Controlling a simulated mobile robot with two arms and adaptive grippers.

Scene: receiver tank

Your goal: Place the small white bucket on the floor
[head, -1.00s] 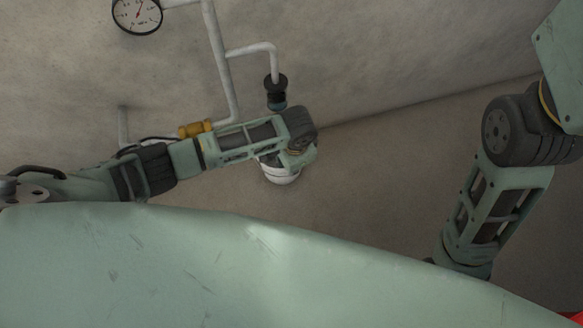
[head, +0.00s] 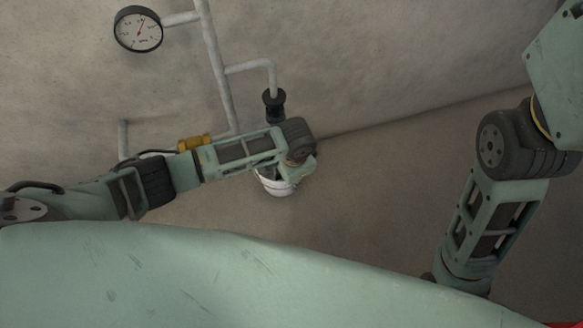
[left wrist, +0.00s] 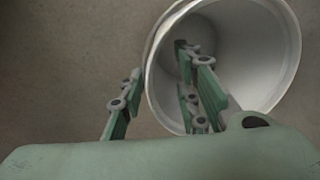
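The small white bucket (head: 276,187) is below the end of my left arm in the head view, partly hidden by it. In the left wrist view the bucket (left wrist: 268,50) shows its open mouth and pale inside. My left gripper (left wrist: 158,62) straddles the bucket's rim: one finger is outside the wall, the others reach inside. The fingers are spread, with gaps between them and the wall. The gripper (head: 302,170) is mostly hidden by my wrist in the head view. Whether the bucket's base touches the floor (head: 370,190) cannot be told. My right gripper is out of view.
A wall carries pipes (head: 215,60), a round gauge (head: 138,29) and a yellow fitting (head: 194,142). A pipe end with a dark fitting (head: 274,104) is just above my left wrist. The floor to the right of the bucket is clear.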

